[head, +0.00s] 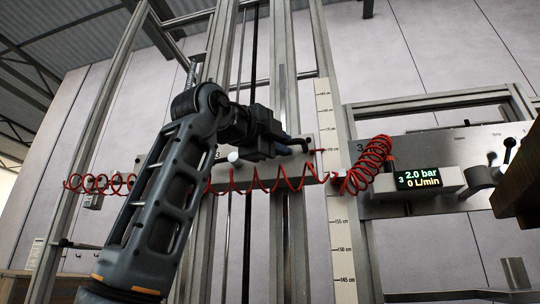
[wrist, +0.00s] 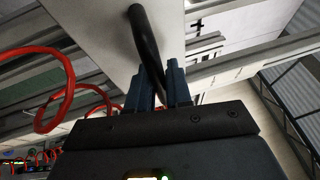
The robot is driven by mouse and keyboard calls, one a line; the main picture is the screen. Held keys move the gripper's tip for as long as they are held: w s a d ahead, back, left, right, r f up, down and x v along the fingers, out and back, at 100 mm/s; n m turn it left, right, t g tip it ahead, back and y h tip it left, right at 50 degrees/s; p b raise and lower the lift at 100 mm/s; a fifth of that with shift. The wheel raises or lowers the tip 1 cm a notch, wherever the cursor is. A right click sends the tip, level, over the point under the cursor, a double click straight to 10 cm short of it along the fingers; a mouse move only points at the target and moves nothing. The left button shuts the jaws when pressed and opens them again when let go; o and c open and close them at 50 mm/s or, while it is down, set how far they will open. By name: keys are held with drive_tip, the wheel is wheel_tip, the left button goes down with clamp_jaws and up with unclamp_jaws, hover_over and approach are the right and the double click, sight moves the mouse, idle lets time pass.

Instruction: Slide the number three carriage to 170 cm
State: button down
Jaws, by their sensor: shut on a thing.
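The number three carriage (head: 305,170) is a pale grey block on the upright rails, marked 3 at its left. A red pointer (head: 318,151) at its right edge points at the height scale (head: 324,120). It sits below the 175 label, around the 170 mark, but the exact reading is too small to tell. My gripper (head: 294,146) is at the carriage front. In the wrist view its blue fingers (wrist: 173,85) are shut on a curved black handle (wrist: 147,45) that stands out from the pale carriage plate. My arm hides part of the carriage.
A red coiled hose (head: 255,182) runs across the front of the carriage. At right, a display (head: 418,178) reads 3, 2.0 bar, 0 L/min. Metal uprights (head: 285,80) flank my arm.

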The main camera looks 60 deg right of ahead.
drive_tip(key=shift+r, duration=0.1)
drive_tip(key=c, duration=1.1)
unclamp_jaws()
drive_tip(key=shift+w+a+f+b, duration=0.1)
drive_tip(key=shift+a+f+b, duration=0.2)
drive_tip(key=shift+a, duration=1)
drive_tip(key=shift+w+a+f+b, duration=0.15)
drive_tip(key=shift+a+b, duration=0.25)
drive_tip(key=shift+a, duration=0.85)
drive_tip(key=shift+s+a+f+b, duration=0.1)
drive_tip(key=shift+a+f+b, duration=0.25)
drive_tip(key=shift+a, duration=0.95)
